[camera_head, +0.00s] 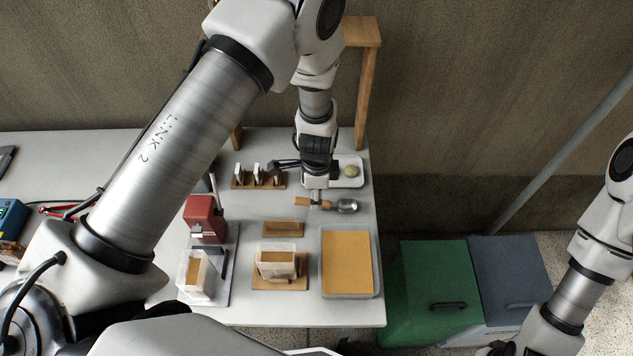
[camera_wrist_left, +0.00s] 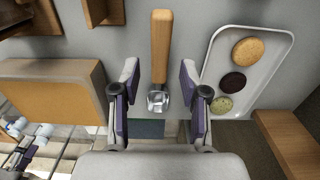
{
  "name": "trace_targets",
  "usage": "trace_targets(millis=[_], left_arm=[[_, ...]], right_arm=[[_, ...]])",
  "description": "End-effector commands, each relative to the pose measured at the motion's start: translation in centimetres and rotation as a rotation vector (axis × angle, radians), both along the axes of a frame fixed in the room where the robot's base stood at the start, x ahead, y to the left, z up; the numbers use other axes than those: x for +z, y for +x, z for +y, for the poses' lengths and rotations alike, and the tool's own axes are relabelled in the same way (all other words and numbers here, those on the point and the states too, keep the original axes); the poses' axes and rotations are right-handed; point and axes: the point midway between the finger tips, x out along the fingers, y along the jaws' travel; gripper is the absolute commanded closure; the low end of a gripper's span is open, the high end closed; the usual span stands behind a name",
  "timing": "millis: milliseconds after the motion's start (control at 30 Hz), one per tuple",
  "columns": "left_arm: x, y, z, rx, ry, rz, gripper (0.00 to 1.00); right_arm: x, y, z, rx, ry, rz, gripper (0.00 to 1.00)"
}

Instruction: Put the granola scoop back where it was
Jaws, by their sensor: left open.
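The granola scoop has a wooden handle (camera_head: 302,202) and a metal bowl (camera_head: 347,206). It lies on the white table behind a grey tray (camera_head: 377,262) filled with a tan, granola-coloured material. My left gripper (camera_head: 317,198) points down over the scoop and hides part of its middle. In the left wrist view the scoop's handle (camera_wrist_left: 161,48) and bowl (camera_wrist_left: 157,99) show in line between the two spread fingers of my left gripper (camera_wrist_left: 159,88), with gaps on both sides. My right arm is at the lower right edge; its gripper is not clearly shown.
A white tray with cookies (camera_wrist_left: 213,73) lies close beside the left gripper. A wooden rack (camera_head: 240,183), a wooden block (camera_head: 283,229), a clear box (camera_head: 275,261) and a red device (camera_head: 203,217) stand nearby. Green (camera_head: 432,285) and grey (camera_head: 512,275) bins stand right of the table.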

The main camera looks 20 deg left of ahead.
Motion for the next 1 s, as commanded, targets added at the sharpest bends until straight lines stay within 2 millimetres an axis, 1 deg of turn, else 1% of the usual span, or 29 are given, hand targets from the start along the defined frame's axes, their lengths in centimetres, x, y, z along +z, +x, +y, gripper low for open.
trace_targets(millis=[33, 200, 300, 400, 500, 1000], left_arm=[[1.0, 0.2, 0.0, -0.001, 0.0, -0.005, 0.56], [5.5, 0.2, -0.1, -0.001, 0.0, -0.006, 0.56], [7.4, 0.1, -0.1, 0.0, 0.001, -0.004, 0.56], [8.5, 0.1, -0.1, 0.0, 0.0, -0.001, 0.56], [8.8, 0.0, -0.1, 0.0, 0.0, 0.0, 0.56], [8.9, 0.0, -0.1, 0.0, 0.0, 0.0, 0.56]], right_arm=[[-0.7, 0.0, 0.0, 0.0, 0.0, 0.0, 0.36], [-1.7, 0.0, 0.0, 0.0, 0.0, 0.001, 0.36], [-2.1, 0.0, 0.0, 0.0, 0.0, 0.0, 0.36], [-2.2, 0.0, 0.0, 0.0, 0.0, 0.0, 0.36], [-2.1, 0.0, 0.0, 0.0, 0.0, 0.0, 0.36], [-2.0, 0.0, 0.0, 0.0, 0.0, 0.0, 0.36]])
